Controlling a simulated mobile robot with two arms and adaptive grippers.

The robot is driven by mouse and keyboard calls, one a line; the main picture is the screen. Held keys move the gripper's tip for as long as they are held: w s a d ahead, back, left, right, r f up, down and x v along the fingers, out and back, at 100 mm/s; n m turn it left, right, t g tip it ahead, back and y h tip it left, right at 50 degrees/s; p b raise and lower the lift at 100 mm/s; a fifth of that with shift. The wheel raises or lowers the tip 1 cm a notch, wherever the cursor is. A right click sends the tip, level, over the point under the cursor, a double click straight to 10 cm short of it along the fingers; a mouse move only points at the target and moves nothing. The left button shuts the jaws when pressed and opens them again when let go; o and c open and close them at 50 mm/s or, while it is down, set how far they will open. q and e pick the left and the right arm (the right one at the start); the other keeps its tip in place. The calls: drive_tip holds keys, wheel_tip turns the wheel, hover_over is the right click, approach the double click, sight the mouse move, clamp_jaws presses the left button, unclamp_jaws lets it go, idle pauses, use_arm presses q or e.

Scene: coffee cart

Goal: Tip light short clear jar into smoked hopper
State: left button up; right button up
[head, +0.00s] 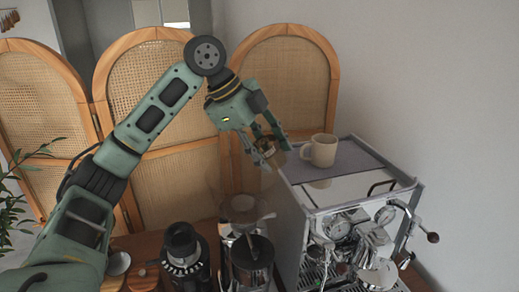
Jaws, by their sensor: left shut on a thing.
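My left gripper (266,148) is shut on a short clear jar (269,154) with light tan contents. The jar looks tilted and is held in the air, left of the espresso machine's top. The fingers partly cover it. Below it, a little to the left, a translucent greyish-brown funnel-shaped hopper (241,204) stands open at the top. A dark, smoked-looking hopper (181,238) tops a black grinder (187,268) further left. I cannot tell for sure which one is the smoked hopper. My right gripper is not in view.
A silver espresso machine (318,197) stands at right, with a beige mug (322,150) on its grey mat (352,160). A dark-topped device (252,252) stands in front of the funnel hopper. A wood-and-cane screen (150,180) stands behind; a plant (14,185) is at far left.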

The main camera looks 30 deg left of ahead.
use_arm(q)
drive_tip(key=g+y, duration=0.1)
drive_tip(key=w+d+g+y, duration=0.1)
drive_tip(key=shift+w+d+r+y, duration=0.3)
drive_tip(key=shift+s+r+g+y, duration=0.1)
drive_tip(key=shift+r+g+y, duration=0.05)
drive_tip(key=shift+g+y, duration=0.45)
drive_tip(key=shift+w+d+g+y, duration=0.3)
drive_tip(key=shift+w+g, duration=0.05)
drive_tip(key=shift+g, duration=0.15)
drive_tip(key=shift+s+a, duration=0.1)
drive_tip(key=shift+a, duration=0.05)
